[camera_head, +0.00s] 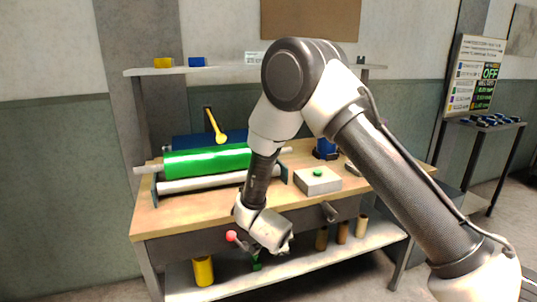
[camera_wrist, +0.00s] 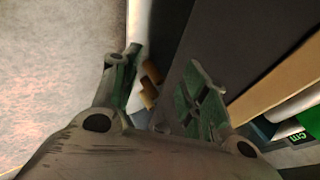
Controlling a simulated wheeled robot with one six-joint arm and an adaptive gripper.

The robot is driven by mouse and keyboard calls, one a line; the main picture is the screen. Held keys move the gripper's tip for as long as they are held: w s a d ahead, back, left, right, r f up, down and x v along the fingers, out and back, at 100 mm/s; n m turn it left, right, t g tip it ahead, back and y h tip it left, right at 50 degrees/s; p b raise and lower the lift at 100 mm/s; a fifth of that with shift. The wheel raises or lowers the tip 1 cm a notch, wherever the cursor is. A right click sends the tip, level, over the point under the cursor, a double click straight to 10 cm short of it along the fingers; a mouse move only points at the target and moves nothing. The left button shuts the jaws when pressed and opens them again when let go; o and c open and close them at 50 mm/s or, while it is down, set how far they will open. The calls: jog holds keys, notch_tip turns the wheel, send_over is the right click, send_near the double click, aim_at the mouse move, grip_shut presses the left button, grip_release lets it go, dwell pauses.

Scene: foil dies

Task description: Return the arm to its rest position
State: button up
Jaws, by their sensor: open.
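My arm bends over the workbench (camera_head: 190,215) in the head view, with its wrist hanging in front of the bench's front edge. My gripper (camera_head: 257,262) points downward there, mostly hidden behind the wrist, with a little green showing. In the wrist view my gripper (camera_wrist: 160,85) is open, its two green-padded fingers apart. Nothing shows held between them; tan cylinders appear beyond the gap.
A red knob (camera_head: 232,236) is close beside my wrist. Below, a lower shelf (camera_head: 225,284) holds a yellow cylinder (camera_head: 203,271) and tan cylinders (camera_head: 342,232).

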jog(key=s+d+r+n+g+y, duration=0.2)
jog(key=s+r+n+g+y, duration=0.4)
jog(key=s+r+n, duration=0.65)
jog(key=s+d+r+n+h, duration=0.1)
jog(key=s+d+r, duration=0.4)
jog(key=d+r, duration=0.2)
jog(key=s+d+r+n+t+h, duration=0.1)
jog(key=s+d+r+h, duration=0.1)
jog(key=s+d+r, duration=0.3)
jog(key=s+d+r+n+t+h, duration=0.1)
jog(key=s+d+r, duration=0.4)
jog(key=d+r, duration=0.5)
jog(key=d+n, duration=0.1)
jog(key=d, duration=0.5)
jog(key=shift+s+d+r, duration=0.15)
jog(key=shift+d+r, duration=0.15)
jog(key=shift+d, duration=0.05)
jog(key=shift+c, duration=0.2)
